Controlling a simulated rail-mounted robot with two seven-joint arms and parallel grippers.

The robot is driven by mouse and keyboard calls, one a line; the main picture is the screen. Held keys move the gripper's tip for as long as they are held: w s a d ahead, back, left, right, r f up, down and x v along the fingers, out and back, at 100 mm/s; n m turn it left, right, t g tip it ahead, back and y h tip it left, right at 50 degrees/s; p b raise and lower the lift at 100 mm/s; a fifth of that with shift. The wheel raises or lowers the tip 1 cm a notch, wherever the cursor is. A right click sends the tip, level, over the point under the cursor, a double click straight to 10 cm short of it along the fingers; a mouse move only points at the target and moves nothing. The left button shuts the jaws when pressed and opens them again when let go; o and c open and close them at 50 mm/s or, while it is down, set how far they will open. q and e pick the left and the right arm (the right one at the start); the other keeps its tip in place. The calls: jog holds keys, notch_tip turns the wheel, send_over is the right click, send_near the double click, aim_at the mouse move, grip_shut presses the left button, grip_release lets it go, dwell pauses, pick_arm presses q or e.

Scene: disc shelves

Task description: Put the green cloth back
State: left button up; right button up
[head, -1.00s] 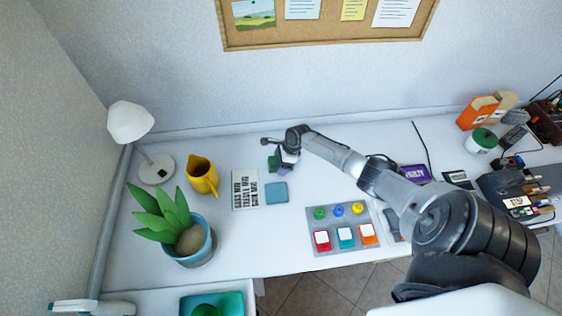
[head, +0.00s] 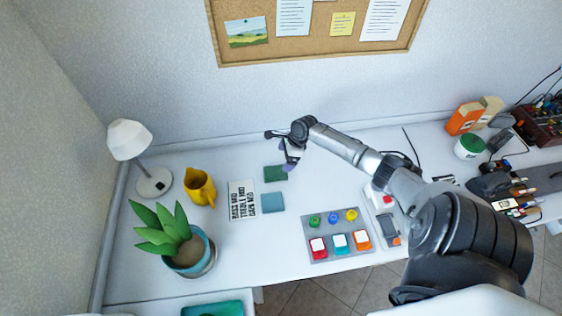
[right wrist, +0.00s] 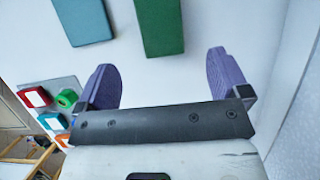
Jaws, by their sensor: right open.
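The green cloth (head: 275,173) lies flat on the white desk, just behind a blue cloth (head: 272,202). My right gripper (head: 289,165) is open and empty beside the green cloth's right side in the head view. In the right wrist view, the green cloth (right wrist: 160,24) lies beyond the spread purple fingers of the gripper (right wrist: 165,80), apart from them. The blue cloth (right wrist: 84,20) shows to its left there. My left gripper is not in view.
A black-and-white lettered card (head: 242,200) lies left of the cloths, with a yellow jug (head: 200,187) and potted plant (head: 178,240) farther left. A grey button panel (head: 337,236) sits to the front right. Desk between jug and wall is clear.

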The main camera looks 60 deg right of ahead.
jog(key=s+a+f+n, duration=0.1)
jog(key=s+a+n, duration=0.1)
jog(key=a+n, duration=0.1)
jog(key=s+a+f+n+g, duration=0.1)
jog(key=s+a+n, duration=0.1)
jog(key=a, duration=0.3)
jog(key=s+a+f+n, duration=0.1)
jog(key=s+a+n, duration=0.1)
jog(key=a+n, duration=0.2)
jog(key=shift+a+f+g, duration=0.2)
jog(key=shift+a+g, duration=0.05)
jog(key=shift+g, duration=0.05)
jog(key=s+a+n, duration=0.1)
jog(key=a+n, duration=0.1)
jog(key=a, duration=0.1)
jog(key=s+a+n, duration=0.2)
jog(key=a+n, duration=0.1)
jog(key=s+a+n, duration=0.2)
jog(key=a, duration=0.1)
jog(key=shift+s+a+f+n+h, duration=0.1)
jog(key=shift+a+f+n+h, duration=0.2)
jog(key=shift+a+n+h, duration=0.1)
jog(key=s+a+r+n+t+h, duration=0.1)
jog(key=s+a+r+n, duration=0.9)
jog(key=a+r+n, duration=0.1)
jog(key=a+n, duration=0.1)
jog(key=n, duration=0.1)
jog(key=shift+a+n+t+h, duration=0.15)
jog(key=shift+n+t+h, duration=0.15)
jog(key=shift+n+h, duration=0.1)
